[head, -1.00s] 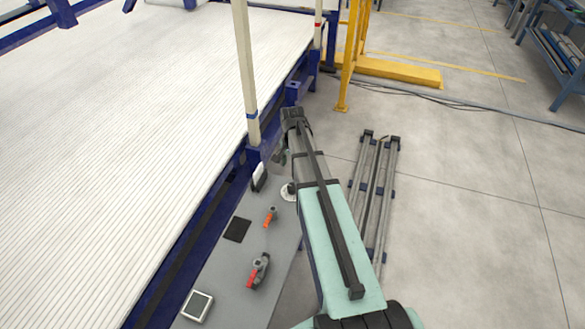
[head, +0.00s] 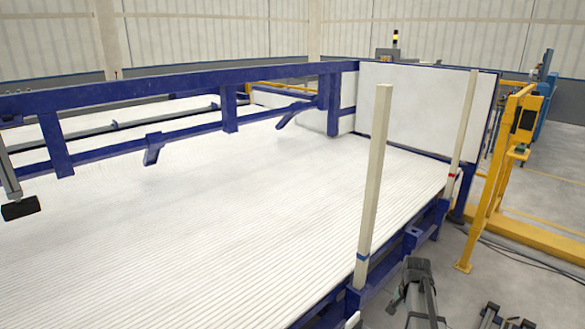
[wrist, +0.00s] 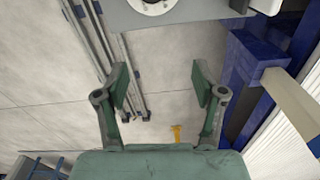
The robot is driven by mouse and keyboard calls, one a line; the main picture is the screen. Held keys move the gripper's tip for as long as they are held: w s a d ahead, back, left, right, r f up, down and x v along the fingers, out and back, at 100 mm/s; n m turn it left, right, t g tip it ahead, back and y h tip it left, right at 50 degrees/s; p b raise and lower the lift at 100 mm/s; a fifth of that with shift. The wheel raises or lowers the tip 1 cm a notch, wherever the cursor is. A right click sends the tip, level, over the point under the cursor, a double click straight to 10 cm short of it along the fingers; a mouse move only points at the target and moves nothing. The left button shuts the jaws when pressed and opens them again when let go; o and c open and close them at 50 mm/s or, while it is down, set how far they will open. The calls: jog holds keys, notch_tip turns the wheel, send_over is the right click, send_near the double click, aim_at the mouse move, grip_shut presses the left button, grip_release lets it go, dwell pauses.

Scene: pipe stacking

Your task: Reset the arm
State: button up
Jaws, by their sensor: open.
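My gripper (wrist: 160,80) is open in the wrist view, its two dark green fingers spread apart with nothing between them. Grey concrete floor lies behind the fingers. Part of my arm (head: 418,295) shows at the bottom of the head view, to the right of the pipe rack's near post. The gripper's fingers cannot be made out in the head view.
White pipes (head: 190,230) fill the blue-framed rack (head: 345,300). Cream posts (head: 375,185) stand along its right edge. A yellow frame (head: 488,200) stands at the right. In the wrist view, a blue post (wrist: 245,75) is right of my gripper and metal rails (wrist: 115,45) lie on the floor.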

jog(key=s+a+f+n+g+p, duration=0.1)
jog(key=s+a+f+n+p, duration=0.1)
jog(key=s, duration=0.5)
jog(key=s+a+f+n+g+p, duration=0.1)
jog(key=s+a+f+n+p, duration=0.1)
jog(key=s+a+f+p, duration=0.2)
jog(key=s+a+f+n+g+p, duration=0.1)
jog(key=s+a+f+n+p, duration=0.2)
jog(key=s+a, duration=0.3)
jog(key=shift+s+a+f+y, duration=0.1)
jog(key=shift+s+f+y, duration=0.05)
jog(key=shift+s, duration=0.95)
jog(key=shift+s+f+y, duration=0.15)
jog(key=shift+s, duration=0.95)
jog(key=s+a+r+n+g+p, duration=0.1)
jog(key=s+a+p, duration=0.1)
jog(key=s, duration=0.6)
jog(key=s+a+r+n+g+p, duration=0.1)
jog(key=s+a+p, duration=0.1)
jog(key=s+p, duration=0.3)
jog(key=s+a+r+n+g+p, duration=0.1)
jog(key=s+a+g+p, duration=0.1)
jog(key=s, duration=0.9)
jog(key=shift+a+p, duration=0.6)
jog(key=shift+p, duration=0.6)
